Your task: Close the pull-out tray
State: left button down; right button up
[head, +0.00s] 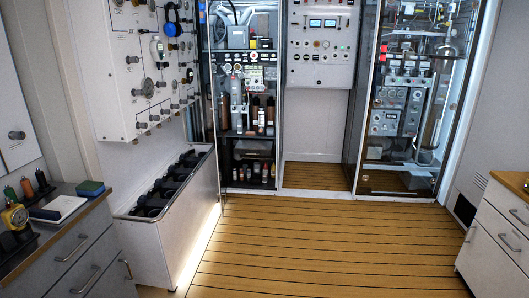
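A long white open-topped tray (197,222) stands on the floor at the left, below the fill panel (110,70). It appears to be the pull-out tray and juts out into the room, away from the wall. Several dark round holders sit in a row inside it. Light falls on the floor along its right side. How its far end meets the wall is hard to tell. Neither of my grippers is in view, so their states do not show.
A drawer cabinet (85,262) with small items on top stands at the near left. Glass-fronted equipment cabinets (247,120) line the back. A white drawer unit (495,255) is at the right. The wooden floor (330,245) is clear in the middle.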

aim_at(248, 147)
jog(key=i, duration=3)
jog(key=i+j+z, duration=0.1)
jog(key=i, duration=1.4)
